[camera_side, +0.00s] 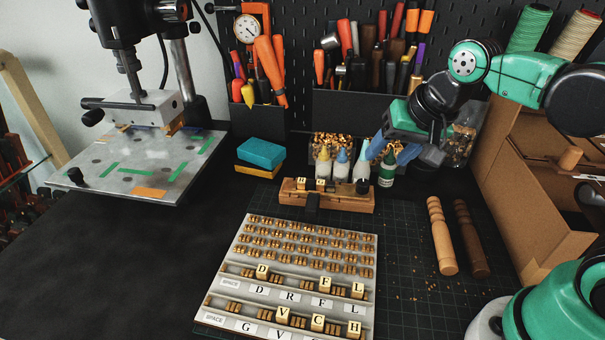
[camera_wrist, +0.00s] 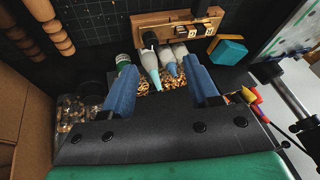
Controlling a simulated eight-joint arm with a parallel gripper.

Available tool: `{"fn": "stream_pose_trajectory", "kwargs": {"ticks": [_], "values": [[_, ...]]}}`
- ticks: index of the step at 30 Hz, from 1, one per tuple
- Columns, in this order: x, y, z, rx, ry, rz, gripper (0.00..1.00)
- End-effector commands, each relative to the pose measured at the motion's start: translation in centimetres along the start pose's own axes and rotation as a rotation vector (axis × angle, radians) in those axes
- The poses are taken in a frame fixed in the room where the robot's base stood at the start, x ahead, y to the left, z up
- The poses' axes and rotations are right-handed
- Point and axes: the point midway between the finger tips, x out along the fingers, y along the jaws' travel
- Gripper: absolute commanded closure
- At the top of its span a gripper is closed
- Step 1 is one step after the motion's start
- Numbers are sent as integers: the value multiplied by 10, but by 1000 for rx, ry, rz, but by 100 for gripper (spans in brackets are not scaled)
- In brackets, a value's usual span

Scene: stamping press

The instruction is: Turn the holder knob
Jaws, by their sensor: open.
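The wooden type holder (camera_side: 338,201) stands upright at the back of the cutting mat, with a few letter blocks in it. Its dark round knob (camera_side: 362,186) is at its right end. In the wrist view the holder (camera_wrist: 168,28) is at the top, and the knob (camera_wrist: 149,40) is at its left end. My gripper (camera_side: 391,152) is up and behind the holder's right side, apart from it. In the wrist view its blue fingers (camera_wrist: 161,70) are spread wide, with nothing held; bottles and brass pieces show between them, beyond the tips.
Glue bottles (camera_side: 341,168) stand just behind the holder, close to my fingers. A letter tray (camera_side: 240,235) lies in front. Wooden handles (camera_side: 441,237) lie at right, beside a cardboard box (camera_side: 520,190). The press (camera_side: 150,130) stands at left. The black surface at front left is clear.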

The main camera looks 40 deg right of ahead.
Motion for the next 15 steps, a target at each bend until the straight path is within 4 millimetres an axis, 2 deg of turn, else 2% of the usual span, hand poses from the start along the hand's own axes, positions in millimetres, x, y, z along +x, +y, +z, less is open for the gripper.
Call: {"fn": "stream_pose_trajectory", "kwargs": {"ticks": [3, 9, 12, 15], "values": [[4, -4, -17, 424, -78, 86, 46], [20, -8, -40, 1131, -130, 295, 46], [29, -8, -47, 1405, -116, 395, 46], [36, -8, -52, 1594, -92, 471, 46]]}}
